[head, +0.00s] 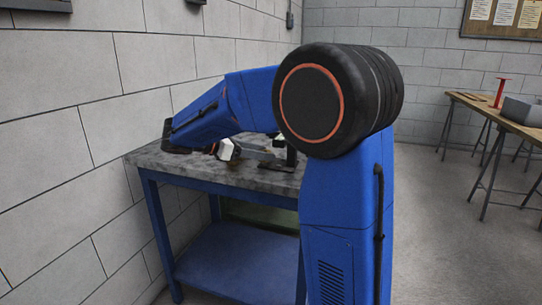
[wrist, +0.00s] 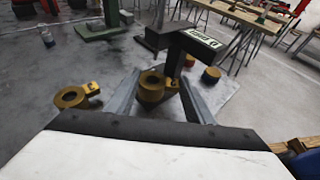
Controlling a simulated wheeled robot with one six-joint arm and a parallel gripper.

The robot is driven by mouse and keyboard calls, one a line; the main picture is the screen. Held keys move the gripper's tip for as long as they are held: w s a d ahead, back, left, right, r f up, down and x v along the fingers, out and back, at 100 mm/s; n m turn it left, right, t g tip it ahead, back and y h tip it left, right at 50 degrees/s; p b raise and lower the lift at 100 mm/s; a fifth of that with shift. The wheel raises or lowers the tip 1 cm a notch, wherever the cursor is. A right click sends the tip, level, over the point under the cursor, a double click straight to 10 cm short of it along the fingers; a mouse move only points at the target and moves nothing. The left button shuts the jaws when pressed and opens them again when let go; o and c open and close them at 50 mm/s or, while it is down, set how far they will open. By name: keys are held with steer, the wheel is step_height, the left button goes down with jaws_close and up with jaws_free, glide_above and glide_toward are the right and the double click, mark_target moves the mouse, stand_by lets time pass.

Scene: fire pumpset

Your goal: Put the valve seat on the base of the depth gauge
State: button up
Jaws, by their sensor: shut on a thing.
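In the wrist view a brass ring-shaped valve seat (wrist: 151,92) with a small tag sits between the two fingers of my gripper (wrist: 158,78). The fingers are shut on it. A second, similar brass ring (wrist: 70,97) with a tag lies on the bench to the left. A black gauge with a white label (wrist: 200,40), apparently the depth gauge, stands just beyond the held seat. The gauge's foot is partly hidden, and I cannot tell whether the seat touches it. In the head view my gripper (head: 252,153) is small above the bench, and the seat cannot be made out.
The grey worktop (head: 185,165) has blue legs and stands by a block wall. A green stand (wrist: 103,28) is at the back left. A wooden table (head: 512,122) is at the far right.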

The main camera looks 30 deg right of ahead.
mark_target(271, 165)
steer(key=shift+s+d, duration=0.1)
steer(key=shift+d, duration=0.35)
steer(key=shift+s+d, duration=0.15)
steer(key=shift+d, duration=1)
steer(key=shift+d+f, duration=0.25)
steer(key=shift+f, duration=0.5)
steer(key=o, duration=1.4)
steer(key=shift+f, duration=0.15)
steer(key=v, duration=1.2)
